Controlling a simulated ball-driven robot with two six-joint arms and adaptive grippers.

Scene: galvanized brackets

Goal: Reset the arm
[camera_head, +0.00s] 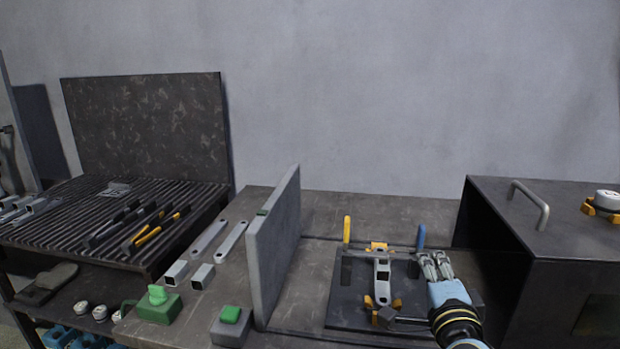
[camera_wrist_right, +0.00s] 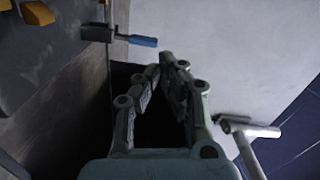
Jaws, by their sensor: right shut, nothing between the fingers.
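My right gripper (camera_head: 432,262) is shut and empty in the head view. It is over the right side of a dark fixture plate (camera_head: 350,304) on the bench. In the right wrist view its fingertips (camera_wrist_right: 167,66) come together with nothing held. A galvanized bracket (camera_head: 383,284) lies on the plate, left of the gripper, between yellow-orange stops. A clamp with a yellow handle (camera_head: 347,229) stands at the plate's back left. One with a blue handle (camera_head: 421,236) stands behind the gripper; the blue handle also shows in the right wrist view (camera_wrist_right: 143,41). My left gripper is not in view.
A dark box (camera_head: 570,246) with a grey handle (camera_head: 529,204) stands close on the right. An upright grey panel (camera_head: 273,250) divides the bench on the left. Beyond it lie metal bars, tube pieces, green-topped blocks (camera_head: 158,305) and a slatted table (camera_head: 70,220) with tools.

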